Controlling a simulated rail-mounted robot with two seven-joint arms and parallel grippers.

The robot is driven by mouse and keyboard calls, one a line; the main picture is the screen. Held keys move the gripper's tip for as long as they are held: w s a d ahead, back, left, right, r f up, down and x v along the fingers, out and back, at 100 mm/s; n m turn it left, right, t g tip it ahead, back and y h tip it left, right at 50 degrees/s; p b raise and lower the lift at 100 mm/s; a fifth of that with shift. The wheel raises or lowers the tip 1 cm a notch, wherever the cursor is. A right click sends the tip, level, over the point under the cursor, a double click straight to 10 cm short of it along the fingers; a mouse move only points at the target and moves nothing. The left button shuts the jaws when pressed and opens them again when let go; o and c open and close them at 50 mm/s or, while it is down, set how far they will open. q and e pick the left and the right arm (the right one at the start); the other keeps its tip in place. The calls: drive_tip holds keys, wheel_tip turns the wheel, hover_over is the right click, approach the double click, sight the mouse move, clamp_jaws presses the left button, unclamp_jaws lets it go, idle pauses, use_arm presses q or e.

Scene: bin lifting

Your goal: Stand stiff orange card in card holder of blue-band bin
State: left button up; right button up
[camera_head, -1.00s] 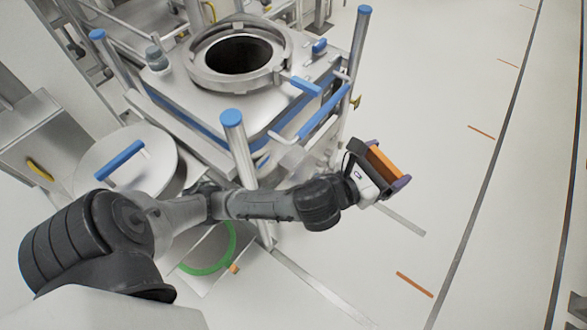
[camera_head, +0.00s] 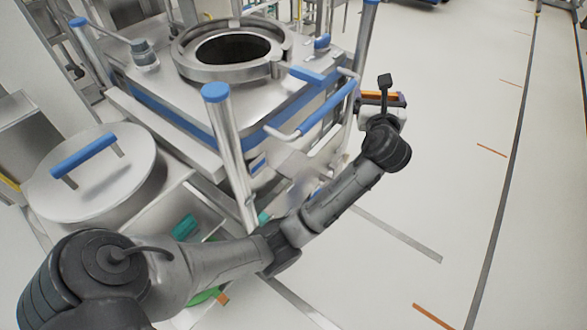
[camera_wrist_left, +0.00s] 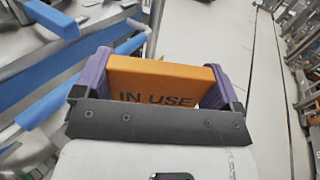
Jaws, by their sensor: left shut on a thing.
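The stiff orange card (camera_wrist_left: 165,76), lettered "IN USE", is clamped between the purple fingers of my left gripper (camera_wrist_left: 160,84) in the left wrist view. In the head view the gripper (camera_head: 384,99) is at the right of the blue-band bin, with a strip of the orange card (camera_head: 376,95) showing past it. The blue-band bin (camera_head: 180,113) is a steel box with a round open port on top. A pale plate (camera_head: 300,163) shows at its near right side; I cannot tell whether it is the card holder. My right gripper is out of view.
Blue-capped posts and a blue handle bar (camera_head: 325,110) stand around the bin close to my left arm. A round steel lid with a blue handle (camera_head: 85,156) is at the left. The floor (camera_head: 450,110) to the right is clear.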

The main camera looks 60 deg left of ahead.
sight(285, 135)
use_arm(q)
drive_tip(key=s+a+f+n+g+y+b, duration=0.15)
drive_tip(key=f+n+g, duration=0.3)
drive_tip(key=f, duration=0.55)
drive_tip(key=a+f+n+g+y, duration=0.25)
drive_tip(key=f+g, duration=0.35)
drive_tip(key=f, duration=0.4)
drive_tip(key=s+d+f+n+g+h, duration=0.1)
drive_tip(key=s+d+f+n+g, duration=0.3)
drive_tip(key=s+g, duration=0.15)
wheel_tip(285, 135, up, 6)
drive_tip(key=w+d+p, duration=0.2)
drive_tip(key=shift+g, duration=0.5)
drive_tip(key=b+x, duration=0.1)
drive_tip(key=x, duration=0.5)
drive_tip(key=s+b+x, duration=0.1)
drive_tip(key=x, duration=0.6)
drive_tip(key=f+b+x, duration=0.1)
drive_tip(key=b+x, duration=0.1)
drive_tip(key=x, duration=0.4)
drive_tip(key=shift+s+a, duration=0.1)
drive_tip(key=shift+s, duration=0.3)
drive_tip(key=shift+f+b, duration=0.35)
drive_tip(key=shift+f, duration=0.8)
wheel_tip(285, 135, down, 4)
drive_tip(key=b, duration=0.3)
drive_tip(key=shift+w+f, duration=0.1)
drive_tip(key=shift+f, duration=0.35)
drive_tip(key=shift+r, duration=0.15)
